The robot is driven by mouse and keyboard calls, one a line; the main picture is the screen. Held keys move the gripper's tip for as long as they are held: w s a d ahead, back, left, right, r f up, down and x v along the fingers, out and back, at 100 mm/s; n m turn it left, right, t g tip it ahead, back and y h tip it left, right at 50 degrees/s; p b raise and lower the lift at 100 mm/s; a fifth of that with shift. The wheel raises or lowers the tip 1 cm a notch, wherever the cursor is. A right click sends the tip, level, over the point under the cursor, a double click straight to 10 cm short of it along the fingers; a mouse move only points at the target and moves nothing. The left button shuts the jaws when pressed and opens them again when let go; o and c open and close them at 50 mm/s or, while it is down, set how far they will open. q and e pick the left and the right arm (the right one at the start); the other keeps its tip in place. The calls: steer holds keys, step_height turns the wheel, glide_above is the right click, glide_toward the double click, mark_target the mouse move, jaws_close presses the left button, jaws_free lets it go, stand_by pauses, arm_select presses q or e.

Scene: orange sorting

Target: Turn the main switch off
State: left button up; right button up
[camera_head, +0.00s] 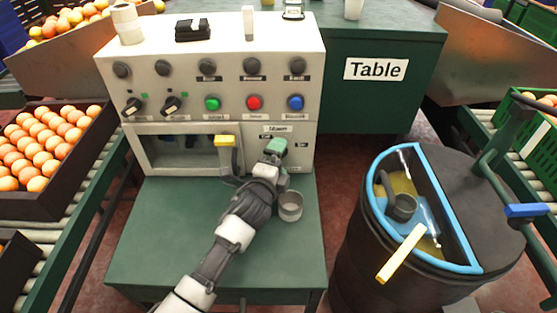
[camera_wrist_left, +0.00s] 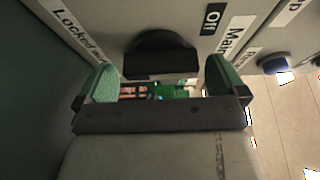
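The main switch is a black knob (camera_wrist_left: 160,57) on the light panel, seen in the left wrist view with labels reading "Off", "Main" and "Locked" around it. My left gripper's green fingertips (camera_wrist_left: 159,65) stand on either side of the knob, with a visible gap to it on each side. In the head view my left gripper (camera_head: 274,148) reaches up to the lower right of the control box (camera_head: 225,55) and hides the switch below its label (camera_head: 277,129). I cannot tell which position the knob points to. My right gripper is not in view.
Green, red and blue buttons (camera_head: 254,103) sit above the switch. A yellow-topped handle (camera_head: 225,142) stands just left of my gripper, and a grey cup (camera_head: 290,206) is on the green table (camera_head: 150,240) to its right. A dark barrel (camera_head: 350,255) stands further right.

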arm_select(q)
steer(key=shift+s+a, duration=0.1)
steer(key=shift+s, duration=0.15)
steer(key=p+v, duration=0.1)
steer(key=v, duration=0.9)
steer(key=shift+s+p, duration=0.15)
steer(key=shift+p, duration=0.15)
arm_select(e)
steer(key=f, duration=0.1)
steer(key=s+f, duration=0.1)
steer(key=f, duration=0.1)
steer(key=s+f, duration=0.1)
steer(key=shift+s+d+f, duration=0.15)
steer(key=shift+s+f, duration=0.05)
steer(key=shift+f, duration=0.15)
arm_select(q)
steer(key=shift+r, duration=0.1)
